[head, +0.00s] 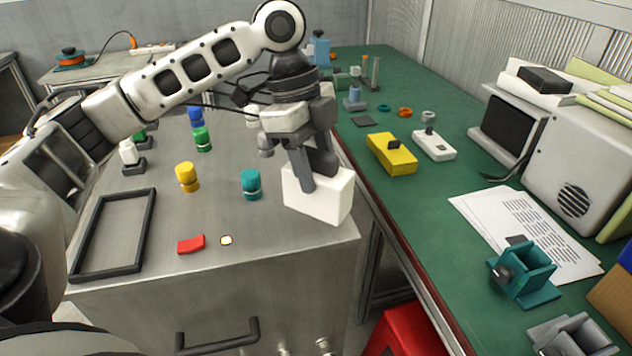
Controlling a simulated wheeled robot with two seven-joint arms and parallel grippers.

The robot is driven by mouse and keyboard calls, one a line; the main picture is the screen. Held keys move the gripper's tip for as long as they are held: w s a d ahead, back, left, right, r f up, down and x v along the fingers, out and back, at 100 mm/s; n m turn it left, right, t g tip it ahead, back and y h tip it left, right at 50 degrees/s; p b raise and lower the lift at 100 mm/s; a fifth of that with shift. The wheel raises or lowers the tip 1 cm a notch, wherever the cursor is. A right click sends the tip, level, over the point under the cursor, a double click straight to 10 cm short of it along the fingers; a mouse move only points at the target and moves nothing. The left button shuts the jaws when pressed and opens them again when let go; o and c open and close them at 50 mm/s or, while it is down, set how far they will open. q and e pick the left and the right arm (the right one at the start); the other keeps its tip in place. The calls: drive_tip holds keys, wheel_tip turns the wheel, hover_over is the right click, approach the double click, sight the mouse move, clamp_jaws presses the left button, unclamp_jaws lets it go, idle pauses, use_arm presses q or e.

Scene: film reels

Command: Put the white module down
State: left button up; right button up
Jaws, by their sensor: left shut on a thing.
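The white module (320,200) is a white block at the right edge of the metal-topped cabinet (280,245). My left gripper (313,180) is above it with its dark fingers shut on the module's upper part. The fingers hide part of the module's top. I cannot tell whether its underside touches the cabinet top or hangs just above it. My right gripper is not in view.
A teal cylinder (251,184), a yellow cylinder (187,177), a red piece (191,244) and an empty dark frame (150,222) are on the cabinet. The green bench (410,210) at right holds a yellow box (391,154), papers and a monitor. A gap separates cabinet and bench.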

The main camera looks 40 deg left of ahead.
sight(316, 182)
use_arm(q)
drive_tip(key=shift+w+a+f, duration=0.2)
drive_tip(key=shift+w+f, duration=0.1)
drive_tip(key=shift+f, duration=0.15)
wheel_tip(316, 182, down, 3)
drive_tip(key=shift+w+r, duration=0.1)
drive_tip(key=shift+r, duration=0.05)
drive_tip(key=shift+f, duration=0.25)
drive_tip(key=shift+f, duration=0.15)
drive_tip(key=o, duration=1.2)
